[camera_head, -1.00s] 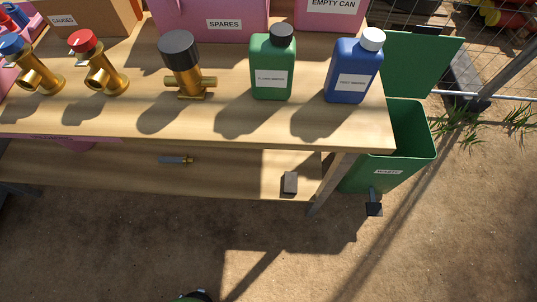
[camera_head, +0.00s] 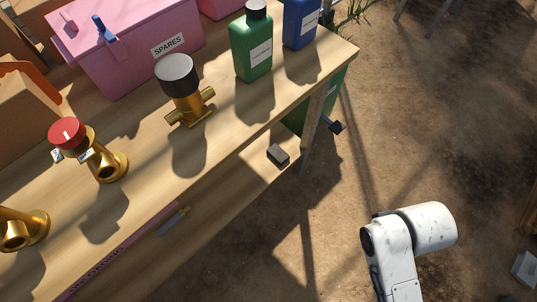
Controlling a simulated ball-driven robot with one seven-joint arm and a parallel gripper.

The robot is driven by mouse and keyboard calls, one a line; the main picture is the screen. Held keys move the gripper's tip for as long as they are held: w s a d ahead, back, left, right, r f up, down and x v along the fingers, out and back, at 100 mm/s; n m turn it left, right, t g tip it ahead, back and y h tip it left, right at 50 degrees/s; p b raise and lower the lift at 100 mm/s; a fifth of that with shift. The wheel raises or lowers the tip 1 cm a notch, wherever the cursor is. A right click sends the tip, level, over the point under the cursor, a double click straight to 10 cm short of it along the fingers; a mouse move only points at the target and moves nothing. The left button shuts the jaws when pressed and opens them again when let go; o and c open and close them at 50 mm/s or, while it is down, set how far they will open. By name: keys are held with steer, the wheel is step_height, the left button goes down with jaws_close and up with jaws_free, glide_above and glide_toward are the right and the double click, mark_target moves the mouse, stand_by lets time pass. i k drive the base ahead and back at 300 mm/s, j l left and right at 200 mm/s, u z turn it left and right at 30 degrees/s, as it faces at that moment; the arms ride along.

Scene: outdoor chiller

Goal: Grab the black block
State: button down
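A small dark block (camera_head: 278,155) with a lighter top rests on the lower shelf under the workbench, near the shelf's right end. It lies close to the bench leg (camera_head: 318,110). White links of my arm show at the lower right, apart from the bench and over the ground. My gripper is not in view, so I cannot see whether it is open or shut.
The workbench top (camera_head: 225,125) overhangs the shelf. It carries brass valves, a green bottle (camera_head: 252,45), a blue bottle (camera_head: 299,24) and a pink SPARES bin (camera_head: 130,55). A small tool (camera_head: 173,221) lies on the shelf.

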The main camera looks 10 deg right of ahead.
mark_target(276, 153)
steer(key=i+l+u, duration=0.45)
steer(key=i+l, duration=0.55)
